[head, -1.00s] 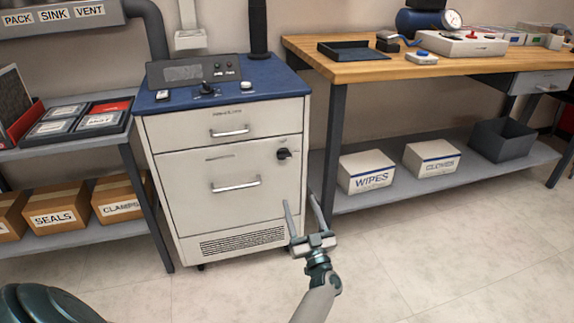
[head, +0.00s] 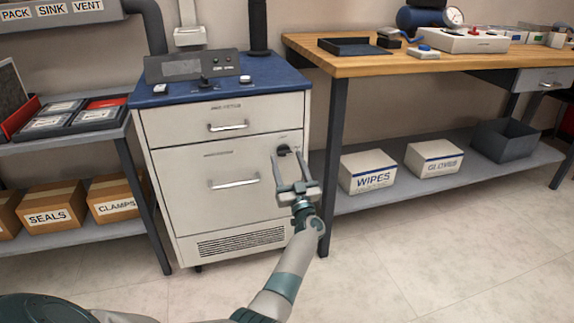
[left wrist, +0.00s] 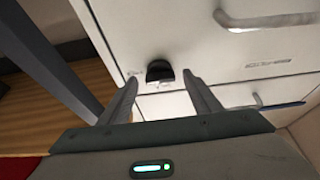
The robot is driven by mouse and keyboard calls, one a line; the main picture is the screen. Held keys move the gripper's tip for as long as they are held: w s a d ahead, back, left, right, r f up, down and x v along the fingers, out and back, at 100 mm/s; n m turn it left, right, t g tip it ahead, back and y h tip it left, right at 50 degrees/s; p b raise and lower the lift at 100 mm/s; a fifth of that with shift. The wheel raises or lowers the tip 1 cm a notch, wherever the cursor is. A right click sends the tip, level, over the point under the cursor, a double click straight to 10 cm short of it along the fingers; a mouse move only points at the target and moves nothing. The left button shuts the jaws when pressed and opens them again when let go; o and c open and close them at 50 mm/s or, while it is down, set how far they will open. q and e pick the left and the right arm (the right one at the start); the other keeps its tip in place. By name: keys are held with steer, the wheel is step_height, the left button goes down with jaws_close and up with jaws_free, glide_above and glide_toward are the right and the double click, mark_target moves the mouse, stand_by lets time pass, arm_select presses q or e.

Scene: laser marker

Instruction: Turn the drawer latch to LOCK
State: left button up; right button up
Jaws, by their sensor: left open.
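The drawer latch (head: 283,150) is a small black knob at the upper right of the lower drawer front on the white cabinet (head: 190,240). It also shows in the left wrist view (left wrist: 160,71), where its small markings are too blurred to read. My left gripper (head: 287,156) is open, its two fingers pointing at the latch. In the left wrist view my left gripper (left wrist: 160,78) has one finger on each side of the latch in the picture. I cannot tell whether the fingers touch it. My right gripper is out of view.
The drawer handle (head: 233,182) lies left of the gripper. The workbench leg (head: 333,150) stands close to the right of the cabinet, with a lower shelf (head: 400,193) holding white boxes. Open floor lies in front.

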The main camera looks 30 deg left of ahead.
arm_select(q)
steer(key=shift+w+a+r, duration=0.15)
steer(key=shift+w+a, duration=0.1)
steer(key=shift+a, duration=0.05)
steer(key=c, duration=1)
steer(key=shift+c, duration=0.2)
